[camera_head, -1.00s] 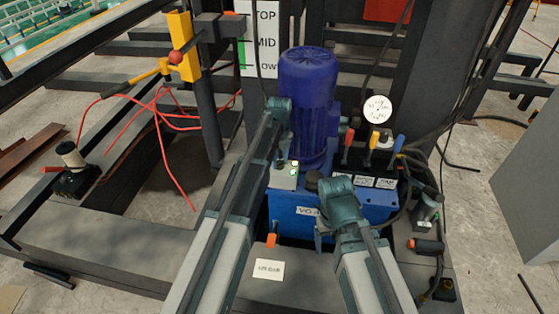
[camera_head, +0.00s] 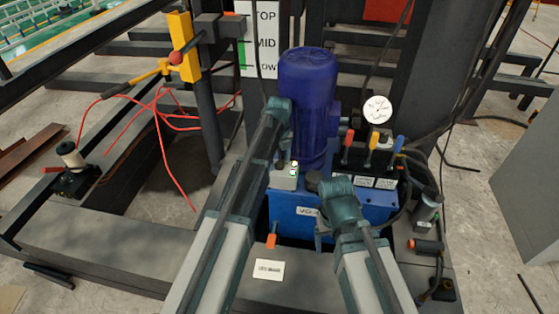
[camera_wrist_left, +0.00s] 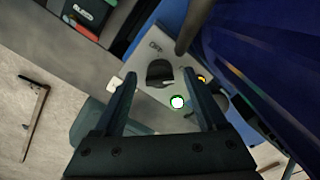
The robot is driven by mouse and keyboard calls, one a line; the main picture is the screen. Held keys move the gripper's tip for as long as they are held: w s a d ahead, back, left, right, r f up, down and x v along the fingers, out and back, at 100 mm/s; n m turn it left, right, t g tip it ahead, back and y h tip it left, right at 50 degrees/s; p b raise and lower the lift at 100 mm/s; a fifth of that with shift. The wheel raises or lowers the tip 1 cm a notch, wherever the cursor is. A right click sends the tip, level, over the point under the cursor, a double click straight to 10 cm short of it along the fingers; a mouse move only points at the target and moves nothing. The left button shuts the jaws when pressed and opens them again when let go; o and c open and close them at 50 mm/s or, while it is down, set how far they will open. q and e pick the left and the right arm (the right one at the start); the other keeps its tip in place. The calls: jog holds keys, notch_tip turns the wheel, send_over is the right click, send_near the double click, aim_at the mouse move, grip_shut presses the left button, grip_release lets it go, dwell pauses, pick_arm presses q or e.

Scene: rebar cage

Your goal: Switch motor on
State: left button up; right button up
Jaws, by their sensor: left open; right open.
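The motor (camera_head: 309,85) is a blue upright cylinder on a blue power unit (camera_head: 290,215). A small grey switch box (camera_head: 284,180) with a lit green-ringed button (camera_head: 294,172) sits at its lower left. In the left wrist view the box's panel (camera_wrist_left: 145,53) carries a black knob (camera_wrist_left: 159,72), a white button with a green ring (camera_wrist_left: 178,102) and a small yellow light (camera_wrist_left: 201,79). My left gripper (camera_wrist_left: 166,88) is open, its fingers on either side of the knob and button in that view; contact cannot be told. My right gripper (camera_head: 320,240) hangs in front of the unit, small and partly hidden by its arm.
Red, yellow and blue levers (camera_head: 373,141) and a round gauge (camera_head: 377,109) stand right of the motor. Black hoses run at the right. Dark steel beams (camera_head: 130,255) surround the unit. A yellow bracket with red cables (camera_head: 181,50) is at the upper left.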

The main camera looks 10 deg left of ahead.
aim_at(280, 161)
pick_arm(q)
notch_tip(280, 161, up, 14)
jog(key=p, duration=1.3)
jog(key=shift+f, duration=0.2)
jog(key=s+d+r+n+p, duration=0.2)
jog(key=s+r+n+p, duration=0.1)
jog(key=s+n, duration=0.4)
jog(key=s+d+r+n+p, duration=0.3)
jog(key=s+n, duration=0.5)
jog(key=s, duration=0.5)
jog(key=s+d+r+n+y+p, duration=0.1)
jog(key=s+d+r+n+p, duration=0.2)
jog(key=s+r+n+p, duration=0.2)
jog(key=s+n, duration=0.3)
jog(key=s, duration=0.2)
